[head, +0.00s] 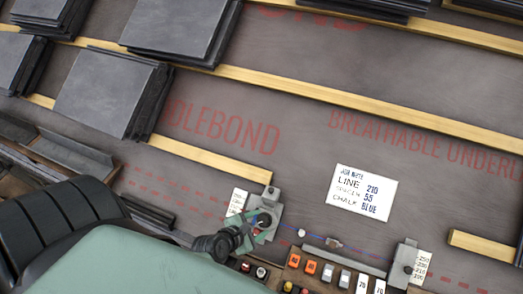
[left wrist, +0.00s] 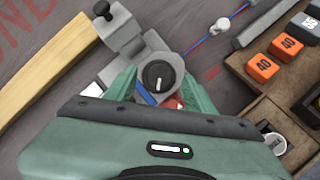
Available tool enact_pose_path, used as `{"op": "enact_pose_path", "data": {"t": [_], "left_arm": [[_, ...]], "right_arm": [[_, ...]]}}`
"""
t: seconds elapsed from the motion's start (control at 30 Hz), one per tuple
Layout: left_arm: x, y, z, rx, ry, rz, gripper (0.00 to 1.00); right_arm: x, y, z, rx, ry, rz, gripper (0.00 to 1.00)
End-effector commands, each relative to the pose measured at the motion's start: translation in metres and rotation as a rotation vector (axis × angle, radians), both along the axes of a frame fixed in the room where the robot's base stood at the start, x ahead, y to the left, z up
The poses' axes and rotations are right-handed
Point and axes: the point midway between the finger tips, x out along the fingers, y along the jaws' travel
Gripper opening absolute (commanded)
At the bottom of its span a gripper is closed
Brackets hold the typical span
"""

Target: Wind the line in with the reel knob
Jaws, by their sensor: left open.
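The reel knob (left wrist: 158,77), a dark round cap with a white mark, sits on a grey reel block (left wrist: 124,30). My left gripper (left wrist: 158,90) is open, with a green finger on either side of the knob; contact cannot be told. In the head view the left gripper (head: 252,232) is over the reel block (head: 275,193), and the knob (head: 264,218) is partly hidden. A blue line (head: 360,250), partly red near the reel, runs right to a grey end block (head: 403,262). A small grey-white piece (left wrist: 222,25) sits on the line. My right gripper is not in view.
A wooden tray (head: 290,277) with orange and white blocks lies just below the line. Slate stacks (head: 112,88) rest on battens (head: 330,94) at upper left. The underlay around the note is clear.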

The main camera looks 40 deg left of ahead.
Motion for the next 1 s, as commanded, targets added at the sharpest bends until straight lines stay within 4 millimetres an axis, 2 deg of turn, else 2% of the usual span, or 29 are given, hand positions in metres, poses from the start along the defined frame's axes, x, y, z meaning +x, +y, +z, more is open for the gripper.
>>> {"op": "enact_pose_path", "data": {"t": [0.17,0.3,0.43,0.47,0.63,1.0], "left_arm": [[0.011,-0.001,-0.01,0.0,0.001,-0.001,0.54],[0.012,-0.002,-0.01,0.0,0.001,-0.001,0.54],[0.012,-0.001,-0.01,0.0,0.001,-0.001,0.54],[0.012,-0.001,-0.01,0.0,0.001,-0.001,0.49],[0.012,-0.001,-0.01,0.001,0.0,-0.001,0.01],[0.012,-0.001,-0.008,0.03,0.007,-0.043,0.0]], "right_arm": [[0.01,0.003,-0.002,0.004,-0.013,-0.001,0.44],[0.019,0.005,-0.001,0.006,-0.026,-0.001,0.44],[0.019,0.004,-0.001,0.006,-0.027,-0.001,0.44],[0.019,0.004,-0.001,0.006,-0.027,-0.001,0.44],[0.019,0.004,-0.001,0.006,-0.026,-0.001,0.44],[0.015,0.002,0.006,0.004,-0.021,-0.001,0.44]]}}
